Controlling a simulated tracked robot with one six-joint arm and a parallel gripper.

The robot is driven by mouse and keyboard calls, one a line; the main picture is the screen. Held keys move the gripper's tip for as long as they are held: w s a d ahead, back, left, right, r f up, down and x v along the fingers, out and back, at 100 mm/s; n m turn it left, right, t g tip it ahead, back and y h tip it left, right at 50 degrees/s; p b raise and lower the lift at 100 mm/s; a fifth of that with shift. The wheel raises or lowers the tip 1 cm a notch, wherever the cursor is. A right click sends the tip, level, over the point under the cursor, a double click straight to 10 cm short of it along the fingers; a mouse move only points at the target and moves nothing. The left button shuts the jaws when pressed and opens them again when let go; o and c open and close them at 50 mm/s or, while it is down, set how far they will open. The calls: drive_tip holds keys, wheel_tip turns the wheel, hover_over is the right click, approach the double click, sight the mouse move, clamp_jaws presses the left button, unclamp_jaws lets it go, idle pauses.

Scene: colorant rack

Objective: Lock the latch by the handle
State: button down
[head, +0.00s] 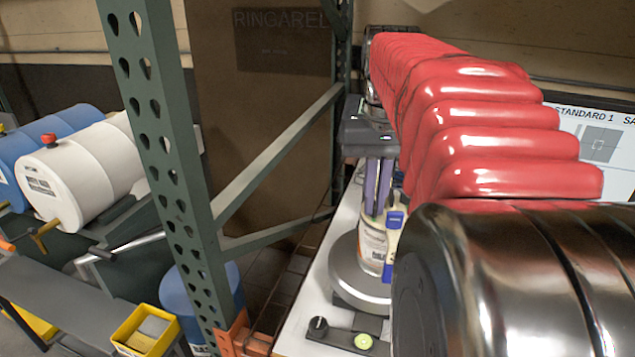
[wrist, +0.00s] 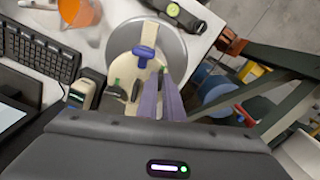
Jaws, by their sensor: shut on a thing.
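My gripper (head: 377,192) points down above the bench, its two purple fingers close together. In the wrist view my gripper (wrist: 162,98) reaches toward a pale labelled can (head: 372,243). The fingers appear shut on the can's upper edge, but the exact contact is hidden. A blue handle-like part (head: 395,219) on a cream piece is right beside the can; the blue part also shows in the wrist view (wrist: 143,52), just ahead of the fingers. The can stands on a round grey plate (head: 346,281). I cannot make out a latch for certain.
A green rack post (head: 165,130) with a diagonal brace stands left of the bench. Blue and white drums (head: 85,170) lie farther left. The wrist view shows a keyboard (wrist: 40,52), an orange cup (wrist: 80,13) and a small boxy device (wrist: 82,93) near the plate.

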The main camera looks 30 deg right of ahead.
idle(0.3)
drive_tip(key=c, duration=1.9)
unclamp_jaws()
drive_tip(key=shift+r, duration=0.1)
wheel_tip(320, 180, up, 14)
drive_tip(key=shift+f, duration=0.25)
